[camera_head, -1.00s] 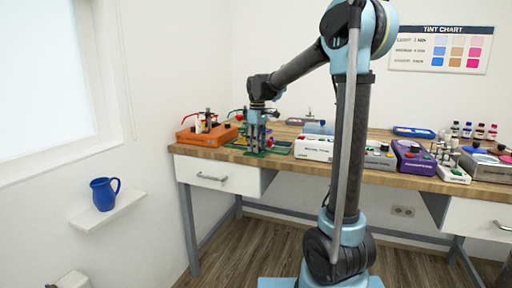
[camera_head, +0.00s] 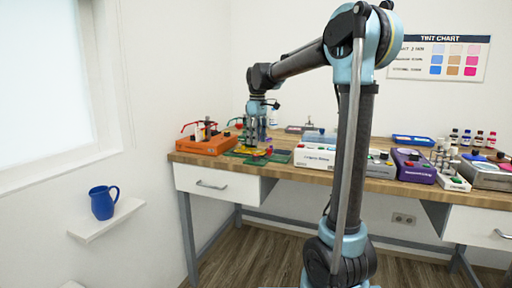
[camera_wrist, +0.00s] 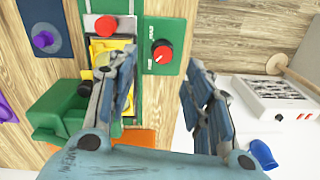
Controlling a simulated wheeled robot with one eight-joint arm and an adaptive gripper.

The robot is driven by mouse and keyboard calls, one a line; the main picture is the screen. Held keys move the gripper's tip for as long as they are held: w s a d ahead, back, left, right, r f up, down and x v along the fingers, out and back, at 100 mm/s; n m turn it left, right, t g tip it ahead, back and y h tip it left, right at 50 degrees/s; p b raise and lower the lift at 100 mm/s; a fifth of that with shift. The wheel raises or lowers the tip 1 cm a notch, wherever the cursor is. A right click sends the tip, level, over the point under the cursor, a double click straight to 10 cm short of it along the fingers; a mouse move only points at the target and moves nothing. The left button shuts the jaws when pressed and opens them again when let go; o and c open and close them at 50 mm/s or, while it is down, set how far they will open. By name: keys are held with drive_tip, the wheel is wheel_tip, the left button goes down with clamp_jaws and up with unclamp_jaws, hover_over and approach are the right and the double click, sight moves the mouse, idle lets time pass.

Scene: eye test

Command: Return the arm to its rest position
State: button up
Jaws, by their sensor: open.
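My arm stands at the middle right of the head view, its forearm reaching left over the wooden desk (camera_head: 300,181). My gripper (camera_head: 257,144) hangs over the green board (camera_head: 279,156) at the desk's left part. In the wrist view my gripper (camera_wrist: 160,92) has its two blue fingers spread apart with nothing between them. Beneath them are a green panel with a red knob (camera_wrist: 162,54) and a yellow part (camera_wrist: 112,46) near a red button. How high the fingertips are above these is hard to tell.
An orange device (camera_head: 203,144) stands left of my gripper, and a white device (camera_head: 314,157) right of it. A purple device (camera_head: 413,166), bottles and a blue tray (camera_head: 412,140) stand farther right. A blue jug (camera_head: 103,203) sits on a small wall shelf (camera_head: 107,220).

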drive_tip(key=shift+r, duration=0.45)
drive_tip(key=shift+s+d, duration=0.2)
drive_tip(key=shift+d, duration=0.05)
drive_tip(key=s+d+f+m, duration=0.1)
drive_tip(key=s+d, duration=0.1)
drive_tip(key=s+d+m, duration=0.1)
drive_tip(key=s+d, duration=0.2)
drive_tip(key=s+d+f+m, duration=0.1)
drive_tip(key=s+d, duration=0.2)
drive_tip(key=shift+f+t, duration=0.3)
drive_tip(key=shift+f, duration=0.05)
drive_tip(key=s+d+f+m+t, duration=0.1)
drive_tip(key=s+d+f+m, duration=0.3)
drive_tip(key=s+f, duration=0.6)
drive_tip(key=s+d+f+m+t, duration=0.1)
drive_tip(key=s+d+f+m, duration=0.4)
drive_tip(key=s+d+f, duration=0.3)
drive_tip(key=s+f, duration=0.3)
drive_tip(key=s, duration=0.3)
drive_tip(key=shift+d+f, duration=0.25)
